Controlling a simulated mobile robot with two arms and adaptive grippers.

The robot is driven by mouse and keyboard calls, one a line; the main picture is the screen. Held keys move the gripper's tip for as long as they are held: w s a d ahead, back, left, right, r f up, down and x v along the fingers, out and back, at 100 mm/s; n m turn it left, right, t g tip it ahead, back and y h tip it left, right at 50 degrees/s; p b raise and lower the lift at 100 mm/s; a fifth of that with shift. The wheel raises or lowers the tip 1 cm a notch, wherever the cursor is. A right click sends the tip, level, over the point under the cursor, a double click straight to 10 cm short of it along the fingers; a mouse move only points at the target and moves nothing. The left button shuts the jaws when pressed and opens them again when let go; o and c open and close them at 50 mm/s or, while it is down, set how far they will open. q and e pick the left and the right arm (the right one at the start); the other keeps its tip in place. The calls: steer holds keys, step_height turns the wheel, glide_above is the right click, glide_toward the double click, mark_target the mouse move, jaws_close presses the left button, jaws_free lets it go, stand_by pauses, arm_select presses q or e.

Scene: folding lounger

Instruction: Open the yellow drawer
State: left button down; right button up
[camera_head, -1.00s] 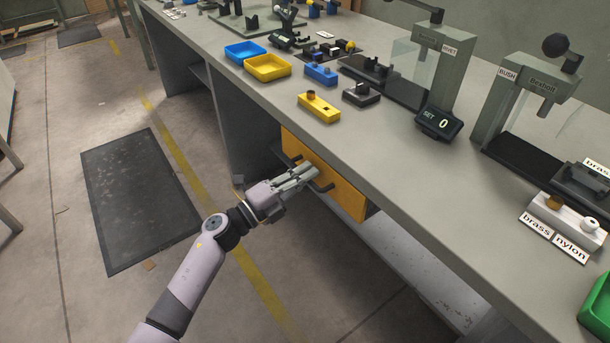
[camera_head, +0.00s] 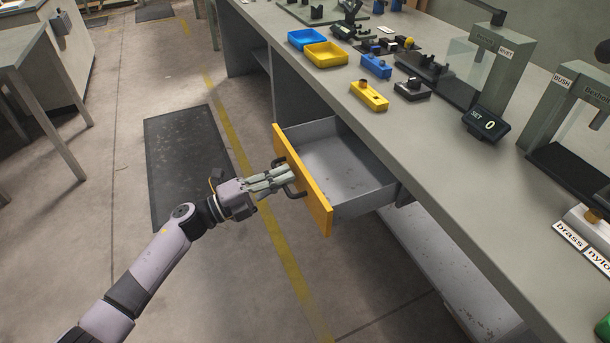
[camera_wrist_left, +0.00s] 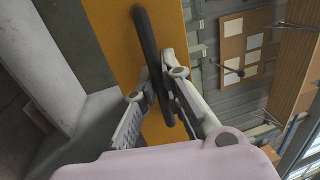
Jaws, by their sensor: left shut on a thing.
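The yellow drawer (camera_head: 312,193) stands pulled out from under the grey workbench, and its grey inside (camera_head: 345,165) shows empty. Its dark bar handle (camera_head: 298,192) is on the yellow front. My left gripper (camera_head: 285,178) is at the front of the drawer, shut on the handle. In the left wrist view the dark handle (camera_wrist_left: 146,40) runs between the two fingers (camera_wrist_left: 158,92), with the yellow front (camera_wrist_left: 112,38) behind it. My right gripper is not in view.
The grey workbench top (camera_head: 440,150) carries a blue tray (camera_head: 307,38), a yellow tray (camera_head: 327,55), small blocks and presses. A dark mat (camera_head: 190,150) lies on the floor to the left. The floor in front of the drawer is clear.

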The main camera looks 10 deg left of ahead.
arm_select(q)
steer(key=shift+s+a, duration=0.35)
steer(key=shift+a, duration=0.05)
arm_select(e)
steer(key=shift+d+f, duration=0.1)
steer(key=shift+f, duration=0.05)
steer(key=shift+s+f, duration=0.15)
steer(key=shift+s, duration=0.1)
arm_select(q)
steer(key=c, duration=2)
jaws_free()
steer(key=shift+o, duration=0.2)
steer(key=v, duration=1.2)
